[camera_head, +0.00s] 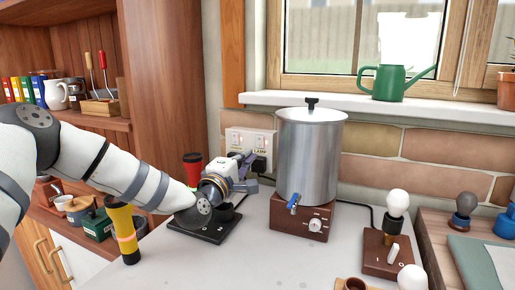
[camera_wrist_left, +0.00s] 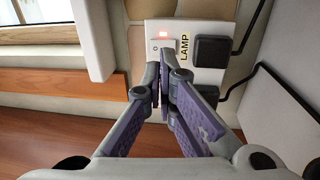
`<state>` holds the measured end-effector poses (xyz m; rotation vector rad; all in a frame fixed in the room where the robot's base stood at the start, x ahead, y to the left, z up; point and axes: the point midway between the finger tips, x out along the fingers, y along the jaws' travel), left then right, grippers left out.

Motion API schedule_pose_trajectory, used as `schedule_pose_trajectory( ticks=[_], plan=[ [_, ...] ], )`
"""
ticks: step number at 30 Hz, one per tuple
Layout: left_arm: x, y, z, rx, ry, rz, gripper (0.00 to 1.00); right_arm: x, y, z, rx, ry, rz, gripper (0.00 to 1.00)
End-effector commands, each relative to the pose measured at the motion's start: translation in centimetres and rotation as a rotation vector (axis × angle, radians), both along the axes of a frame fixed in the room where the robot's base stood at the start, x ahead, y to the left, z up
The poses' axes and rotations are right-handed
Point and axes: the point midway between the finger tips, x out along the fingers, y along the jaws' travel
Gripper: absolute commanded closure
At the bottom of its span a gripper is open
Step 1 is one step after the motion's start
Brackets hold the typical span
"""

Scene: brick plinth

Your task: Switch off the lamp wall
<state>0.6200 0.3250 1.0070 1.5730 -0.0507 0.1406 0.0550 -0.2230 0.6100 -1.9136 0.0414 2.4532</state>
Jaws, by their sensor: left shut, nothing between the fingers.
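A white double wall socket (camera_head: 236,140) is on the brick wall behind the worktop, left of the steel pot. The wrist view shows part of this socket plate (camera_wrist_left: 212,28), with a yellow LAMP label (camera_wrist_left: 184,46), a lit red indicator and a switch (camera_wrist_left: 160,45) below it. Black plugs sit to the right of the label. My left gripper (camera_head: 246,162) is in front of the socket. In the wrist view its fingers (camera_wrist_left: 163,68) are together and empty, just below the switch; I cannot tell whether they touch it. A lamp with a white bulb (camera_head: 398,203) stands at the right.
A steel pot (camera_head: 308,150) on a brown burner (camera_head: 303,220) stands right of my gripper. A black base (camera_head: 205,233) and a yellow-black cylinder (camera_head: 124,232) are near my left arm. A green watering can (camera_head: 388,82) is on the sill. The front middle worktop is clear.

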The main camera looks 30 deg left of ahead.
Motion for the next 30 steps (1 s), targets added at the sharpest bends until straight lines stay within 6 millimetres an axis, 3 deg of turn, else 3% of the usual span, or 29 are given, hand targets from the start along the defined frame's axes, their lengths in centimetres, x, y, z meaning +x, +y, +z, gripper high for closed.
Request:
schedule_pose_trajectory(
  ticks=[3, 10, 30],
  plan=[
    [2.6, 0.1, -0.3, 0.002, 0.005, 0.000, 1.00, -0.7, 0.0, -0.7, 0.000, 0.025, 0.000, 0.60],
    [6.1, 0.3, 0.4, 0.000, 0.002, 0.000, 1.00, -1.3, 0.0, -1.3, 0.000, 0.045, 0.001, 0.60],
    [7.6, 0.4, 1.1, -0.002, 0.001, 0.000, 1.00, -1.7, 0.0, -1.7, 0.000, 0.060, 0.003, 0.60]
  ],
)
